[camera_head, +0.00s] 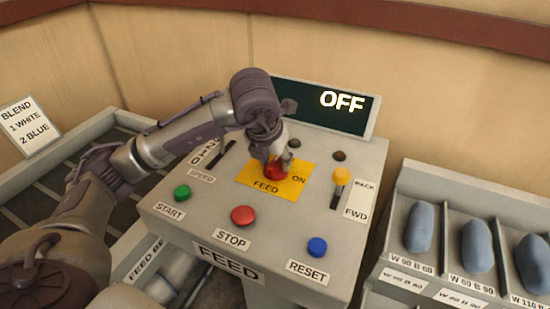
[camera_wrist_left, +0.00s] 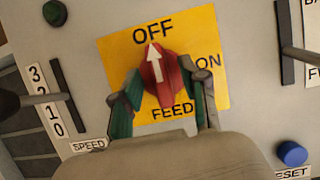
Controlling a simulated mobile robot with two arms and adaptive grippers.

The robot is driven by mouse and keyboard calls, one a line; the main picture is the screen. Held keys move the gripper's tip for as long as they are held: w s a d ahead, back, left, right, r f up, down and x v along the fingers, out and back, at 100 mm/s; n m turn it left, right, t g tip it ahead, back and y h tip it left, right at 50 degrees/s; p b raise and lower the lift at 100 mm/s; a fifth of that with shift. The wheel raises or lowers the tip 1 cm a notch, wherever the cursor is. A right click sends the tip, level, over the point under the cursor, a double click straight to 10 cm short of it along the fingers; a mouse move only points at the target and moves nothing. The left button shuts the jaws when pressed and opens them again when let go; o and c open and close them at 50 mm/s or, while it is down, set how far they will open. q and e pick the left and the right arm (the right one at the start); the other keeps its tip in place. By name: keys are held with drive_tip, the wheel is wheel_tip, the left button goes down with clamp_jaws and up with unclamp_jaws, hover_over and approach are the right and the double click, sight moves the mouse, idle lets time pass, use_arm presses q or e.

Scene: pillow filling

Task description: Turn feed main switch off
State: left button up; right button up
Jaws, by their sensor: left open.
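The feed main switch is a red rotary knob (camera_wrist_left: 158,72) with a white arrow, on a yellow plate (camera_wrist_left: 205,25) marked OFF, ON and FEED. In the left wrist view the arrow points up to OFF. The red knob (camera_head: 276,170) also shows in the head view, partly hidden by my gripper. My left gripper (camera_head: 280,162) is over the knob, and in the left wrist view its open fingers (camera_wrist_left: 165,95) stand on either side of the knob's lower part. I cannot tell if they touch it. The display (camera_head: 335,108) behind the panel reads OFF. My right gripper does not show.
The panel (camera_head: 200,222) carries a green START button (camera_head: 182,193), a red STOP button (camera_head: 243,215), a blue RESET button (camera_head: 317,247) and a yellow-topped lever (camera_head: 341,175). A rack (camera_head: 399,181) with blue-grey pillows stands at right. A BLEND sign (camera_head: 30,127) is at left.

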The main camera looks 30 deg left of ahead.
use_arm(q)
drive_tip(key=v, duration=1.2)
